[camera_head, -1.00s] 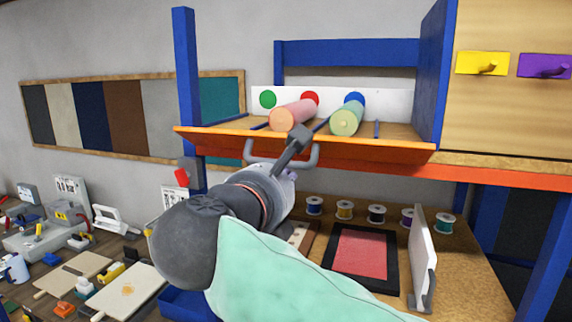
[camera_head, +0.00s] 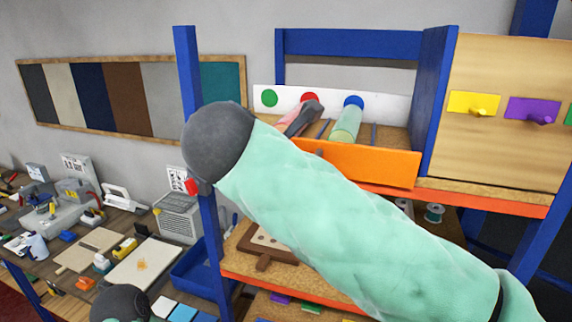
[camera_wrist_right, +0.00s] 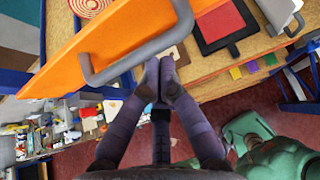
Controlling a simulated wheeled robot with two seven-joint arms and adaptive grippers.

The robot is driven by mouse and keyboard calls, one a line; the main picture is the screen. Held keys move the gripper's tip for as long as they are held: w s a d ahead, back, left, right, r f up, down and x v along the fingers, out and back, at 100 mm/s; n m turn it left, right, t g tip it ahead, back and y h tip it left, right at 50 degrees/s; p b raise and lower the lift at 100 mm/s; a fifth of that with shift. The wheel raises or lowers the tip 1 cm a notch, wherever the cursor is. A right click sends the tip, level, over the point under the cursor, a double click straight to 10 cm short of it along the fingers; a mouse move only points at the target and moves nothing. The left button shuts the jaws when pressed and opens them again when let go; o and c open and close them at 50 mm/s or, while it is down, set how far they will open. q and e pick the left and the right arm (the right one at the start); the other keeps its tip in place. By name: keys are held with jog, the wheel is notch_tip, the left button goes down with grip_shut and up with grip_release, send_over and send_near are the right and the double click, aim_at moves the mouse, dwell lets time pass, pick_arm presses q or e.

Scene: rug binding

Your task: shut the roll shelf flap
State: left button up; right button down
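The roll shelf flap (camera_head: 365,165) is an orange panel with its outer face tilted up in front of the rolls. My right arm covers its left part in the head view. In the right wrist view the flap (camera_wrist_right: 120,38) carries a grey bar handle (camera_wrist_right: 138,58). My right gripper (camera_wrist_right: 159,66) has its fingers together, with the tips close by the handle; I cannot tell if they touch it. A green roll (camera_head: 346,124) and a partly hidden pink roll (camera_head: 283,122) lie on the shelf behind. My left gripper is not in view.
A blue shelf post (camera_head: 187,75) stands close to my right arm's bent joint. Right of the shelf is a wooden panel with coloured hooks (camera_head: 473,103). A lower shelf and a cluttered bench lie below. Open floor (camera_wrist_right: 255,120) shows in the wrist view.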

jog(key=shift+w+d+r+p, duration=0.1)
jog(key=shift+w+r+p, duration=0.15)
jog(key=shift+r, duration=0.35)
jog(key=shift+s, duration=0.15)
